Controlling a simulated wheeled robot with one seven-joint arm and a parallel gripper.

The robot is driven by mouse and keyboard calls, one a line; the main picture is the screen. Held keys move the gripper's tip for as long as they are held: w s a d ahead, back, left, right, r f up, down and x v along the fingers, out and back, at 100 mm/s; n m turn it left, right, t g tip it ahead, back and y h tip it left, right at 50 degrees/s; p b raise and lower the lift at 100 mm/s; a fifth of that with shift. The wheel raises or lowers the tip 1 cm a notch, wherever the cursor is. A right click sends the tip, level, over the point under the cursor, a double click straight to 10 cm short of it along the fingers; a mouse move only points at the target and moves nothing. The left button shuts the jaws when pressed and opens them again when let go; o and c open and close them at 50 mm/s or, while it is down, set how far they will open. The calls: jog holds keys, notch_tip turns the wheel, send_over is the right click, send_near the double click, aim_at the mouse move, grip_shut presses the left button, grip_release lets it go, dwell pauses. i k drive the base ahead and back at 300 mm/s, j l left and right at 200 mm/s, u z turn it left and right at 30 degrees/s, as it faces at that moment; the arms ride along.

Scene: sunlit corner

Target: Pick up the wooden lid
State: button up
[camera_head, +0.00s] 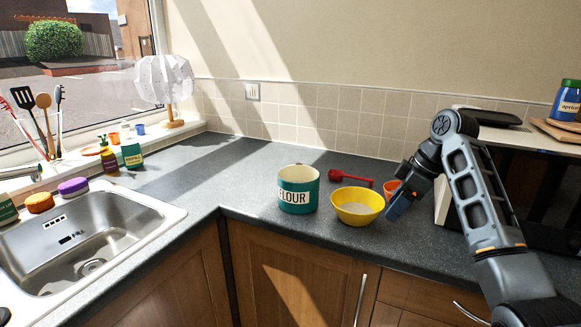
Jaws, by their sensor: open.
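I cannot pick out a wooden lid for certain. Flat wooden pieces (558,131) lie on the white microwave-like box at the far right, and one of them may be the lid. A teal tin marked FLOUR (298,190) stands on the counter with a pale top; I cannot tell whether that is its open inside. My gripper (396,208) is open and points down over the counter, just right of a yellow bowl (357,206). Its fingers are small and partly dark in this view. I see nothing held in it.
An orange cup (391,187) stands close behind my gripper. A red scoop (350,178) lies behind the bowl. A jar with a blue label (567,100) stands on the box (520,139). The sink (85,240) is at left. The counter left of the tin is clear.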

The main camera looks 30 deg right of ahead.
aim_at(298, 184)
jog(key=i, duration=1.45)
